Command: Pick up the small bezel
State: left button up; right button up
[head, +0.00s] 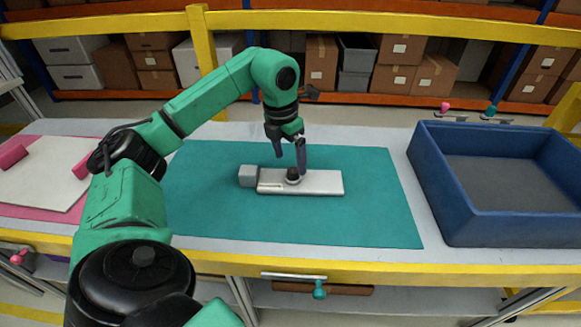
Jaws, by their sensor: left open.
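A long light-grey module (325,183) lies flat on the teal mat (380,222). A grey block (247,175) is at its left end. A small dark round piece (292,176) sits on top of the module near its middle; it may be the small bezel, but it is too small to tell. My left gripper (291,167) points down just above this piece, with its two dark fingers apart. One finger partly overlaps the piece's right side in the picture, and I cannot tell whether they touch. My right gripper is not in view.
A deep blue bin (433,186) stands at the right of the table. At the left, a white board (45,172) with pink pieces lies on a pink mat. A yellow rail (400,272) runs along the front edge. The mat right of the module is clear.

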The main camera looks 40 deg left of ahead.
aim_at(292, 170)
pick_arm(q)
jog(key=f, duration=0.5)
jog(key=shift+w+d+b, duration=0.2)
jog(key=shift+w+b, duration=0.05)
jog(key=shift+b, duration=0.1)
jog(key=shift+r, duration=0.15)
grip_shut()
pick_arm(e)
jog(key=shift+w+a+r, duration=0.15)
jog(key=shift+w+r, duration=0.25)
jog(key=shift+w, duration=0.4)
pick_arm(q)
jog(key=shift+r, duration=0.1)
